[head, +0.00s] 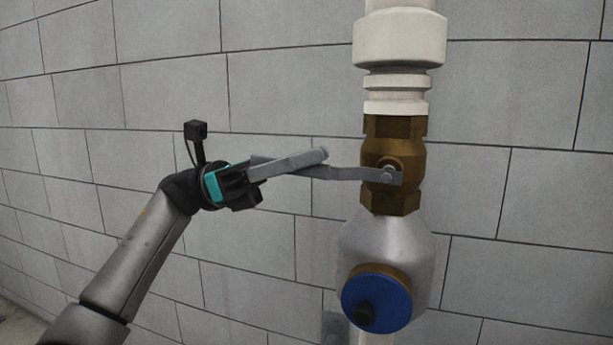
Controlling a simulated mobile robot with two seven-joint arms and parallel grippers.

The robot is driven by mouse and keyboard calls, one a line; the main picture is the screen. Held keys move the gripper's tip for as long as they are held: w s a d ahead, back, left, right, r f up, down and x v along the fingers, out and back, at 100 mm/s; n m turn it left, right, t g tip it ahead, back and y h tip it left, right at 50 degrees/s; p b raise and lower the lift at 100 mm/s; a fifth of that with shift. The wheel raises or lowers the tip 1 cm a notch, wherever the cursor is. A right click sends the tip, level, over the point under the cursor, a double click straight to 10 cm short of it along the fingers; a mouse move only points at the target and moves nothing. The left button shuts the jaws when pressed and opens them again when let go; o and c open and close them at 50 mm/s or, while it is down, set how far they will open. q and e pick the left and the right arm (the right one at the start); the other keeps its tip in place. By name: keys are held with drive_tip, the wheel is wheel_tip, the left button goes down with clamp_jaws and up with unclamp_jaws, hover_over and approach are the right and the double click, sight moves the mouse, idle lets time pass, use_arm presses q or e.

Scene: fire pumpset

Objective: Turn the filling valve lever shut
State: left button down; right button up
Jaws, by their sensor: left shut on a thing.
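The filling valve is a brass body (408,160) set in a vertical pipe, right of the middle in the head view. Its grey lever (345,174) is fixed at a pivot bolt on the brass body and reaches out to the left, roughly level, across the pipe's direction. My left gripper (308,165) comes in from the left and is shut on the lever's outer part. Its near finger hides part of the lever. My right gripper is not in view.
A white pipe fitting (399,40) stands above the valve. Below it are a grey tapered body (362,240) and a round blue cap (377,300) facing outward. A grey block wall (520,200) is behind. The space left of the pipe holds only my arm.

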use_arm(q)
drive_tip(key=shift+f+h+b, duration=0.4)
drive_tip(key=shift+f+b, duration=0.1)
drive_tip(key=shift+b, duration=0.05)
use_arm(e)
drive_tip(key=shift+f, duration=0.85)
use_arm(q)
drive_tip(key=c, duration=1)
unclamp_jaws()
drive_tip(key=shift+o, duration=0.2)
drive_tip(key=shift+r, duration=0.1)
drive_tip(key=b+v, duration=0.1)
drive_tip(key=v, duration=1.4)
drive_tip(key=shift+f+b, duration=0.2)
drive_tip(key=shift+b, duration=0.2)
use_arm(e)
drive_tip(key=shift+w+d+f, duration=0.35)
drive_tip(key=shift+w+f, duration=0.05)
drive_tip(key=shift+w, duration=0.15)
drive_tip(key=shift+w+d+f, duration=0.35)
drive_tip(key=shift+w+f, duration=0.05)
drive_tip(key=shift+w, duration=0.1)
